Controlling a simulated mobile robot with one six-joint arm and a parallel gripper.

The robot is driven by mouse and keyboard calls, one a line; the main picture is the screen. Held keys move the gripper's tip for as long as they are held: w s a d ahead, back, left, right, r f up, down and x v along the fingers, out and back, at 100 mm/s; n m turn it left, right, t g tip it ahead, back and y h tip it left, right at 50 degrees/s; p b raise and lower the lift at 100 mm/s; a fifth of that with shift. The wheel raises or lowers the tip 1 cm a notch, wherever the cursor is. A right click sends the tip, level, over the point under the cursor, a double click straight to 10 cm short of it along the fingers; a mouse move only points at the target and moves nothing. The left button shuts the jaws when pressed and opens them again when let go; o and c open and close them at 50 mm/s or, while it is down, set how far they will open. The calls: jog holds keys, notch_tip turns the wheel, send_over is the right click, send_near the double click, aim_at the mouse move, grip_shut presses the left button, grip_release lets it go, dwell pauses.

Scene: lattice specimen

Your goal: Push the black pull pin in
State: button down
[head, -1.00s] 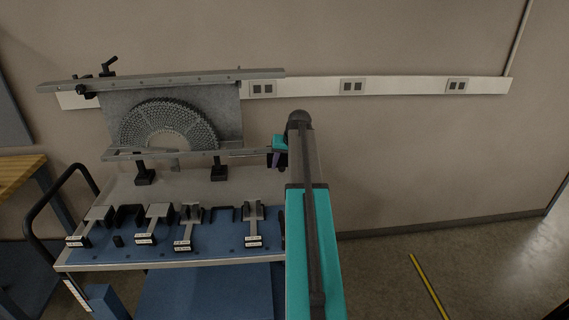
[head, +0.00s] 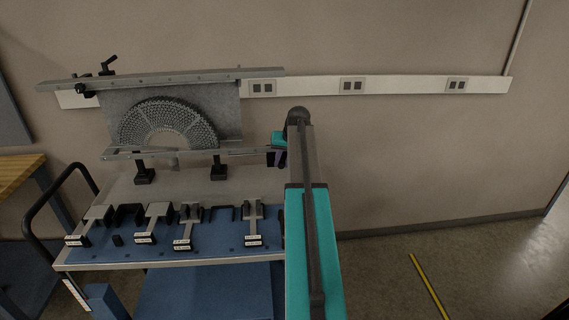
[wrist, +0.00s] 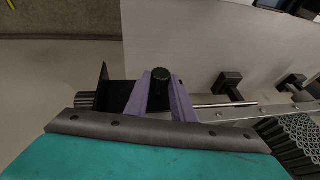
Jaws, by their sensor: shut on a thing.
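The black pull pin's round ribbed knob (wrist: 160,86) stands between the two purple fingers of my gripper (wrist: 160,100) in the wrist view. The fingers are shut on it. A thin metal rod (wrist: 224,105) runs from beside the right finger to the lower rail (wrist: 252,113). In the head view my gripper (head: 278,157) is small and partly hidden by my arm, at the right end of the lower rail (head: 190,153). The knob cannot be made out there. How deep the pin sits in the rail cannot be told.
A grey lattice arch (head: 167,120) stands between the lower rail and the upper rail (head: 180,79). Black clamps (head: 145,172) stand under the lower rail. Several labelled fixtures (head: 184,228) sit on the blue cart top below.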

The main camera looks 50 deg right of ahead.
jog(key=shift+w+d+r, duration=0.1)
jog(key=shift+d, duration=0.1)
jog(key=c, duration=1.9)
grip_release()
jog(key=o, duration=0.4)
jog(key=shift+b+v, duration=1.7)
jog(key=shift+v, duration=5.15)
